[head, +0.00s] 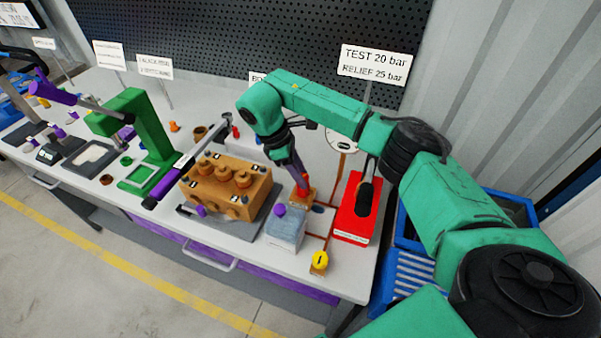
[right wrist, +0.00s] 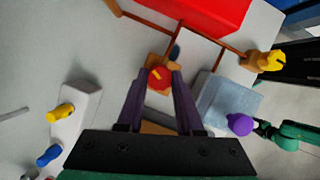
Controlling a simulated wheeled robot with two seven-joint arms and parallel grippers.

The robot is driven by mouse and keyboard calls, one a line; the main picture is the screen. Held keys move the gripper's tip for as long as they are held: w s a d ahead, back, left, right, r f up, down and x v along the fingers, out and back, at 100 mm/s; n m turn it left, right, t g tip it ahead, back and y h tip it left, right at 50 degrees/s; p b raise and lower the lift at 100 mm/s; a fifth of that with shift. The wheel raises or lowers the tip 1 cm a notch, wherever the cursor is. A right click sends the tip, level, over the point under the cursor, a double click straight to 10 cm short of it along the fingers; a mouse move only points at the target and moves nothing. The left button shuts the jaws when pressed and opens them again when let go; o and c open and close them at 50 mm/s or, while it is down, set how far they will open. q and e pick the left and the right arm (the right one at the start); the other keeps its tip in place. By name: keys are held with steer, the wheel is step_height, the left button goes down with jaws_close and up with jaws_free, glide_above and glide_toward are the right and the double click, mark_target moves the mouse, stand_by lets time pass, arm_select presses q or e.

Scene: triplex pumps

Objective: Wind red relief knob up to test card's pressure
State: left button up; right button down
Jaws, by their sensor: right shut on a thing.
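The red relief knob (right wrist: 158,78) with a yellow mark sits on an orange-brown block (head: 303,199). My right gripper (head: 303,180) comes down on the knob from above. In the right wrist view its two purple fingers (right wrist: 158,80) lie on either side of the knob and are shut on it. The test card (head: 375,62) reads TEST 20 bar and RELIEF 25 bar. The pressure gauge (head: 342,140) stands behind, partly hidden by my right arm; its reading is too small to tell.
A red box (head: 353,218) stands just right of the knob. A blue-grey block (head: 286,231) with a purple cap and a yellow knob (head: 320,259) stand in front. The brown pump block (head: 228,188) and a purple-handled bar (head: 188,160) are to the left. Blue crates (head: 500,208) stand at right.

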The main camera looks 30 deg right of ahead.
steer(key=c, duration=0.5)
jaws_free()
steer(key=shift+c, duration=0.2)
steer(key=p+v, duration=0.2)
steer(key=v, duration=1.2)
steer(key=shift+a+r+p, duration=0.2)
steer(key=shift+p, duration=0.2)
steer(key=shift+f, duration=0.1)
